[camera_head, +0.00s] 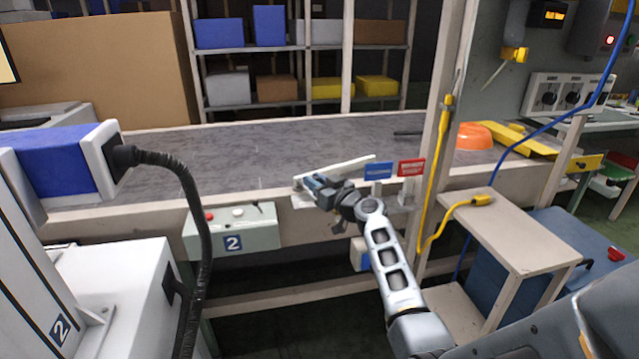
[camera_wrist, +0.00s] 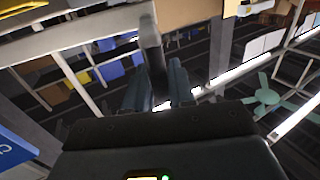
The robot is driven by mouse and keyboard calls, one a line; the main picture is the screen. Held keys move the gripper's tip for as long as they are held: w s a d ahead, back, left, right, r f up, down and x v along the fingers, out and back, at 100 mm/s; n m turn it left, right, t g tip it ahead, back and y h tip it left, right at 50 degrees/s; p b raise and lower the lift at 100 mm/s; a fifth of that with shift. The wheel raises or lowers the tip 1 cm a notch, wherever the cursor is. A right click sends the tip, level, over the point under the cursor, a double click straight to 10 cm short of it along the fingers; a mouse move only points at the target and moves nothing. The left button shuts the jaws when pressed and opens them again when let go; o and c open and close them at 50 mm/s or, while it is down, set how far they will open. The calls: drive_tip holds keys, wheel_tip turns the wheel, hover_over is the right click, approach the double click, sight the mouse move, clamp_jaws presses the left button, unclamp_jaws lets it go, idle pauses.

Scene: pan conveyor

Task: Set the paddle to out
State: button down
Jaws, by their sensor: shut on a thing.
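The paddle (camera_head: 345,168) is a pale bar at the near edge of the conveyor (camera_head: 250,155) in the head view. It slants from its left end near my gripper up to the right, over the belt's edge. My gripper (camera_head: 314,184) is at the paddle's left end, with the arm reaching in from the lower right. In the wrist view, my gripper (camera_wrist: 158,88) has its two fingers close around a dark upright handle (camera_wrist: 151,42). How the handle joins the paddle is hidden.
A blue sign (camera_head: 378,171) and a red sign (camera_head: 411,168) stand right of the paddle; their lettering is unreadable. A control box (camera_head: 232,235) marked 2 hangs to the left. A post (camera_head: 440,150) with a yellow cable and a small table (camera_head: 507,235) stand right. An orange pan (camera_head: 474,136) lies farther back.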

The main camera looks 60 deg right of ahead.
sight(302, 185)
drive_tip(key=shift+m+g+h, duration=0.5)
drive_tip(key=shift+m+h, duration=0.2)
drive_tip(key=shift+h, duration=0.2)
drive_tip(key=w+a, duration=0.2)
drive_tip(key=a, duration=0.1)
drive_tip(key=shift+w+a+f, duration=0.1)
drive_tip(key=shift+w, duration=0.25)
drive_tip(key=c, duration=1.2)
unclamp_jaws()
drive_tip(key=shift+o, duration=0.5)
drive_tip(key=shift+s, duration=0.25)
drive_tip(key=v, duration=0.7)
